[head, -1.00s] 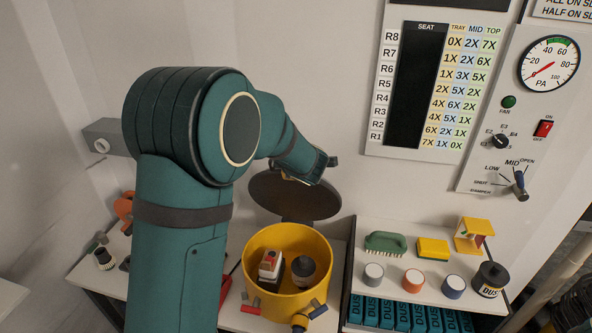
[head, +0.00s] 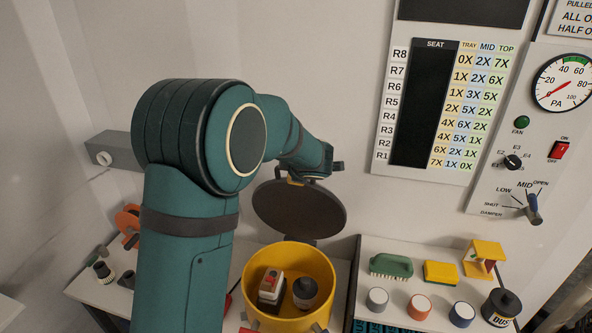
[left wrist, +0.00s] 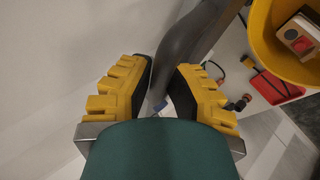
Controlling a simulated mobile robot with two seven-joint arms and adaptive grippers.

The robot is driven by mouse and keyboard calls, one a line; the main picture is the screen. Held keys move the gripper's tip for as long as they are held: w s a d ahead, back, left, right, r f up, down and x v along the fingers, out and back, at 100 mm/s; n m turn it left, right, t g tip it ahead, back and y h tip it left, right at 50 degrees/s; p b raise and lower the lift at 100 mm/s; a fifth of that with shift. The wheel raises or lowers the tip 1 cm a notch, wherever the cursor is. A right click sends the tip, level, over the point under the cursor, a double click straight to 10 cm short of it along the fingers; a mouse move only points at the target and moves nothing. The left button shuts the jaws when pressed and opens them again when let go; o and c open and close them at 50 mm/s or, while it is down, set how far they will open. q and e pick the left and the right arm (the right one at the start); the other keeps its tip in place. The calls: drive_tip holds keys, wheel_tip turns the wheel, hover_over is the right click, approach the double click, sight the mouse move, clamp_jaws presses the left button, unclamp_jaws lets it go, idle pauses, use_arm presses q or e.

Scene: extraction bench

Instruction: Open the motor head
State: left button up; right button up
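The motor head, a dark round lid (head: 300,212), stands tilted up behind the open yellow drum (head: 330,275). It leans back on the side of the drum nearest the wall. My left gripper (head: 305,178) is at the lid's upper edge; my own wrist partly hides its fingers there. In the left wrist view, the yellow-padded fingers of my left gripper (left wrist: 162,75) are spread apart. The lid's dark grey edge (left wrist: 188,45) passes beyond and between their tips; I cannot tell whether they touch it. My right gripper is not in view.
Inside the drum are a white block with a red top (head: 271,287) and a dark canister (head: 305,292). A shelf (head: 405,275) at right holds a green brush, a yellow sponge and several jars. A control panel (head: 510,195) is on the wall. My left arm hides the bench's left part.

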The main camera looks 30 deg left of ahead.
use_arm(q)
drive_tip(key=o, duration=0.4)
drive_tip(key=shift+c, duration=0.2)
drive_tip(key=shift+r, duration=0.1)
drive_tip(key=v, duration=1.2)
drive_tip(key=shift+s, duration=0.1)
